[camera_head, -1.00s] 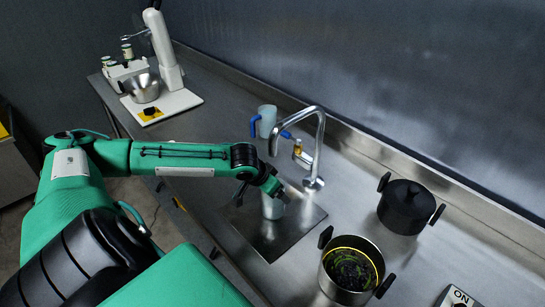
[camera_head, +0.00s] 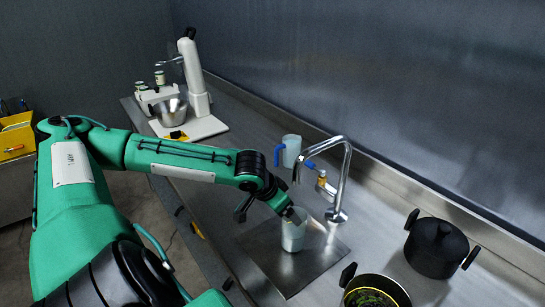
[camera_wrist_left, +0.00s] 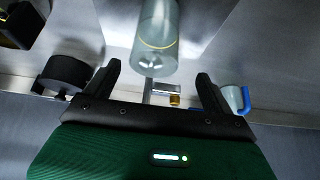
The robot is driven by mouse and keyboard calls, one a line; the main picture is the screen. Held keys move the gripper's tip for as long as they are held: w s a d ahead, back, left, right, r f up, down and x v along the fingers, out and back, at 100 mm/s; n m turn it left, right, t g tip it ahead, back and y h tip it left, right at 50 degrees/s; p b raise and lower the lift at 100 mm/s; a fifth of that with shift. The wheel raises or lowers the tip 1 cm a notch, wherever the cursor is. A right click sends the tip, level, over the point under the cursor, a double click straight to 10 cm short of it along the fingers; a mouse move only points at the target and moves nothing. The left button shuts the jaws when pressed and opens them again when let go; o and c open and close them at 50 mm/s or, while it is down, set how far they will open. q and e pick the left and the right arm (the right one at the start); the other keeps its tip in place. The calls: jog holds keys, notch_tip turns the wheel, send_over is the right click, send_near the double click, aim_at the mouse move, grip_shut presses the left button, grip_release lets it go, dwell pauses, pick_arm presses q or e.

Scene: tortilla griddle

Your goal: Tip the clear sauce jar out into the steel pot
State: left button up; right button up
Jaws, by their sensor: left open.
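The clear sauce jar (camera_head: 294,238) stands upright on the square steel sink area below the faucet. In the left wrist view the clear jar (camera_wrist_left: 157,38) lies between and just beyond the fingertips, with a yellowish ring in it. My left gripper (camera_head: 287,211) is at the jar's upper part, its fingers partly hidden in the head view. In the left wrist view the gripper (camera_wrist_left: 157,70) has its two fingers wide apart, with gaps to the jar. My right gripper is out of view.
A curved faucet (camera_head: 343,185) rises just right of the jar. A cup with a blue handle (camera_head: 291,150) stands behind it. A black lidded pot (camera_head: 437,250) is at the right. A white mixer with a steel bowl (camera_head: 170,112) is at the back left.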

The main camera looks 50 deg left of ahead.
pick_arm(q)
jog(key=v, duration=0.6)
jog(key=shift+s+r, duration=0.2)
jog(key=shift+r, duration=0.1)
